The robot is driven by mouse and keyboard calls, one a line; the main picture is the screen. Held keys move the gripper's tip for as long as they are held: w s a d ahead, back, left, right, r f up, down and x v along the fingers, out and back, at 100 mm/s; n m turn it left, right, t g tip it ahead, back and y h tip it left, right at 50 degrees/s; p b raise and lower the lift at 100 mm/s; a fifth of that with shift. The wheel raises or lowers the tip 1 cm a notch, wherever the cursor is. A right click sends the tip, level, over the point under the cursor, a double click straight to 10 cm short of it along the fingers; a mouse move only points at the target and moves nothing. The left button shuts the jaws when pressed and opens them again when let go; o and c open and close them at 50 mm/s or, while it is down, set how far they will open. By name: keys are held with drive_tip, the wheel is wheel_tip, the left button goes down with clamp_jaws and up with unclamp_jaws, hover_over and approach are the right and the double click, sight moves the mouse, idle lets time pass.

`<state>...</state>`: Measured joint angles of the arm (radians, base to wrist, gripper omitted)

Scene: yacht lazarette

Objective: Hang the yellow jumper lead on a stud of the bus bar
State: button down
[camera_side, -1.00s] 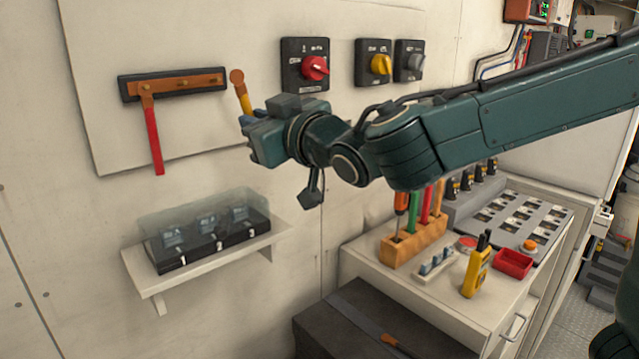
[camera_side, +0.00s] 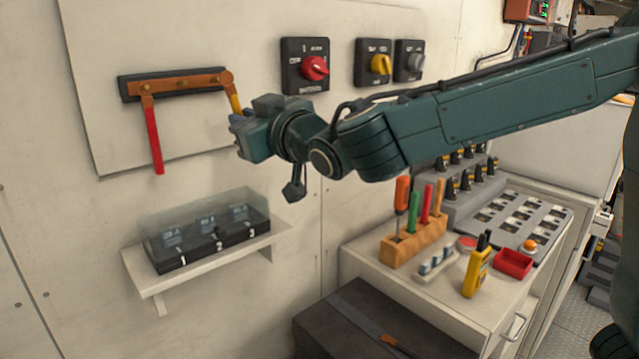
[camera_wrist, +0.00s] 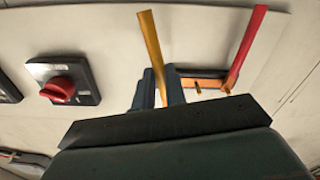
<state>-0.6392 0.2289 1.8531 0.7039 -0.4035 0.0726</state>
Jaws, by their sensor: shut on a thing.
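The yellow jumper lead (camera_side: 234,102) is held in my gripper (camera_side: 240,127), which is shut on it. Its copper lug (camera_side: 226,78) overlaps the right end of the copper bus bar (camera_side: 186,85) in the side view. I cannot tell if the lug is around the stud there or just in front of it. In the wrist view the yellow lead (camera_wrist: 151,45) runs between my fingers (camera_wrist: 160,90), beside the bus bar (camera_wrist: 210,84). The lug is hidden there. A red lead (camera_side: 153,138) hangs from the bar's left end.
Red (camera_side: 315,68), yellow (camera_side: 380,65) and grey (camera_side: 415,62) rotary switches sit right of the bar. A shelf (camera_side: 160,283) below bears a covered black box (camera_side: 210,240). A cabinet with tools in a wooden block (camera_side: 415,245) stands lower right. The wall between bar and shelf is clear.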

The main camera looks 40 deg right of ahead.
drive_tip(key=shift+w+f, duration=0.15)
drive_tip(key=shift+w, duration=0.85)
drive_tip(key=shift+w+f, duration=0.1)
drive_tip(key=shift+w, duration=0.85)
drive_tip(key=shift+w, duration=0.15)
drive_tip(key=c, duration=1.4)
unclamp_jaws()
drive_tip(key=shift+o, duration=0.2)
drive_tip(key=s, duration=1.4)
